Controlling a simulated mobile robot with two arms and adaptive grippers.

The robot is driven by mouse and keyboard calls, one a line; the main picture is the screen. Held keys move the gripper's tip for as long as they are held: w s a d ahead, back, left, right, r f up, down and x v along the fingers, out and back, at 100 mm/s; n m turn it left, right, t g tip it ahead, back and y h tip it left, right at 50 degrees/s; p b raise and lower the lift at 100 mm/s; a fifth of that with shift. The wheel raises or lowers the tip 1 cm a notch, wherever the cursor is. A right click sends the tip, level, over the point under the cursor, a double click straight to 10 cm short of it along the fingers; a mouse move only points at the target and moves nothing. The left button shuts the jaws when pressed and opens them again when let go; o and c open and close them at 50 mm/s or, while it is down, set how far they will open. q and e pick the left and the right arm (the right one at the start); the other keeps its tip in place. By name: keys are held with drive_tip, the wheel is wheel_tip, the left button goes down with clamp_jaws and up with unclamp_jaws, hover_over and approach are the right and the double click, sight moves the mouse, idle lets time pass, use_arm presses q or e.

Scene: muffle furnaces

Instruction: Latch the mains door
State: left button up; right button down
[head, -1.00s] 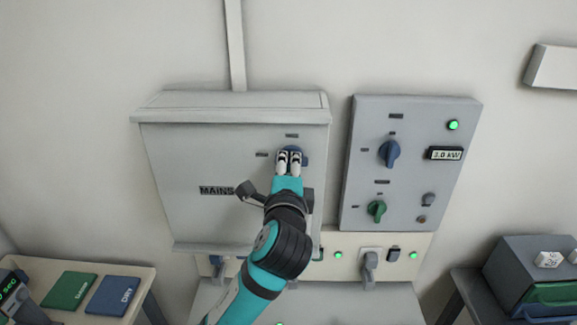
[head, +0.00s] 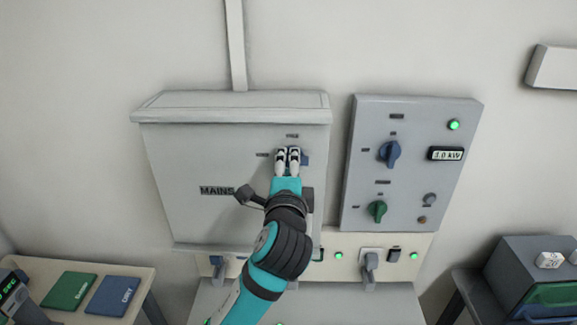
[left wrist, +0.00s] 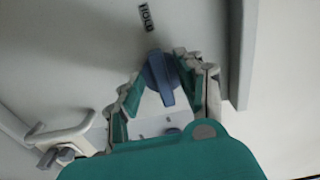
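The mains door (head: 185,160) is the grey front of a wall box marked MAINS; it looks closed. Its blue knob (head: 305,159) is mostly hidden behind my left gripper (head: 287,156) in the head view, with a blue part showing at the right. The left wrist view shows the knob (left wrist: 160,77) plainly, with its raised bar pointing down the picture. My left gripper (left wrist: 160,80) also shows there, its fingers apart on either side of the knob, with gaps between the pads and the bar. My right gripper is not in view.
A grey panel (head: 362,180) with blue and green knobs and a 3.0 kW display stands right of the box. A dark handle-like part (head: 248,195) shows beside my wrist. Below are a socket strip (head: 345,243), a left table with green and blue pads, and a dark box at right.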

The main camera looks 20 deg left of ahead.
use_arm(q)
drive_tip(key=v, duration=1.2)
idle(0.5)
